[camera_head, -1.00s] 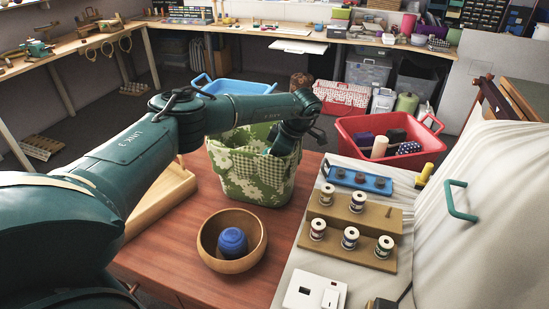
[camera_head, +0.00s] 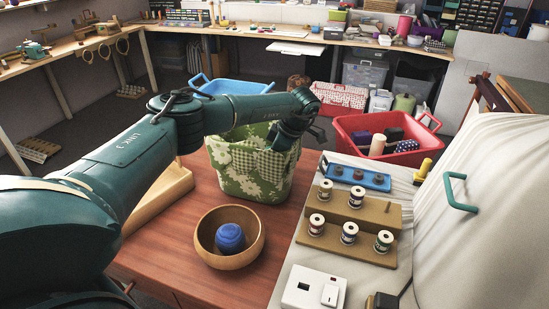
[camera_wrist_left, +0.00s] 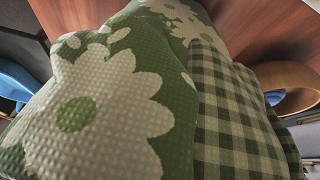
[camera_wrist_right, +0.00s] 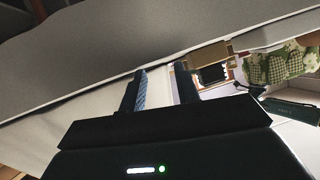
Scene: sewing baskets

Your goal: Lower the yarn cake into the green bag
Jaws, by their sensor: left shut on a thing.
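The green bag (camera_head: 245,178), with white flowers and a checked fold-over edge, stands on the wooden table. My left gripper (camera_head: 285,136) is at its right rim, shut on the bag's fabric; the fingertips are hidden. In the left wrist view the bag's cloth (camera_wrist_left: 80,110) fills most of the picture, and no fingers show. The blue yarn cake (camera_head: 230,238) sits in a round wooden bowl (camera_head: 258,250) in front of the bag. My right gripper (camera_wrist_right: 160,88) shows only in its own wrist view, with its two fingers apart and nothing clearly between them.
Thread spools stand on a wooden stepped rack (camera_head: 350,236) on the right, behind a white switch box (camera_head: 314,291). A blue tray (camera_head: 357,178) lies beyond the rack. A red basket (camera_head: 350,128) stands at the back right. A wooden tray (camera_head: 165,195) lies under my left arm.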

